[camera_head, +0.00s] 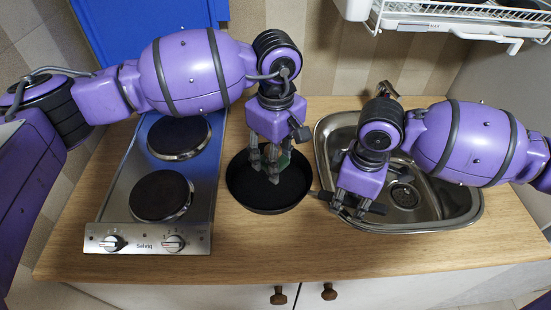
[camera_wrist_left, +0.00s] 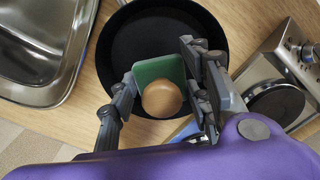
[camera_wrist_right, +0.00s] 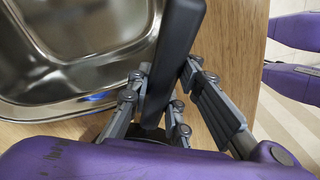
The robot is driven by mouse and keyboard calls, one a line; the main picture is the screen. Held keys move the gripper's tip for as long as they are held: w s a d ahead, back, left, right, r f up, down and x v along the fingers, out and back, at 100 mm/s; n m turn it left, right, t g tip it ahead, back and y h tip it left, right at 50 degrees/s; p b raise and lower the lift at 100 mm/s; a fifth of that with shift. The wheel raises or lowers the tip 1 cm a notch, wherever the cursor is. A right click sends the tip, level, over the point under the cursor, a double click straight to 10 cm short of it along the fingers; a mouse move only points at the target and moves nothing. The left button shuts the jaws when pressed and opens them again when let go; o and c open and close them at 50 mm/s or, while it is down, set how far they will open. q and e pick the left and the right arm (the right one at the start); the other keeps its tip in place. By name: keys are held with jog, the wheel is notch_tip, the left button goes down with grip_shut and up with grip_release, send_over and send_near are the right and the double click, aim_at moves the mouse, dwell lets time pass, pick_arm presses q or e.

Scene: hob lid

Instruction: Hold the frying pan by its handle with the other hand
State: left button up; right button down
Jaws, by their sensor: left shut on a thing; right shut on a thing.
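The black frying pan (camera_head: 262,204) sits on the wooden worktop between the hob and the sink. Its dark handle (camera_wrist_right: 180,50) points right toward the sink and runs between the fingers of my right gripper (camera_wrist_right: 172,105). That gripper (camera_head: 350,207) is shut on the handle at the sink's near-left edge. My left gripper (camera_head: 269,165) is over the pan. In the left wrist view, its fingers (camera_wrist_left: 160,92) are shut on a green scrubber (camera_wrist_left: 158,70) with a round wooden knob (camera_wrist_left: 162,98). The scrubber is over the pan; contact with the pan's bottom is unclear.
The hob (camera_head: 146,225) with two dark plates is on the left, its blue lid (camera_head: 140,25) raised behind. The steel sink (camera_head: 440,218) is on the right. A white dish rack (camera_head: 450,22) hangs above it. Bare worktop (camera_head: 260,245) lies in front of the pan.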

jog(key=c, duration=1.5)
grip_release()
notch_tip(320, 180, up, 12)
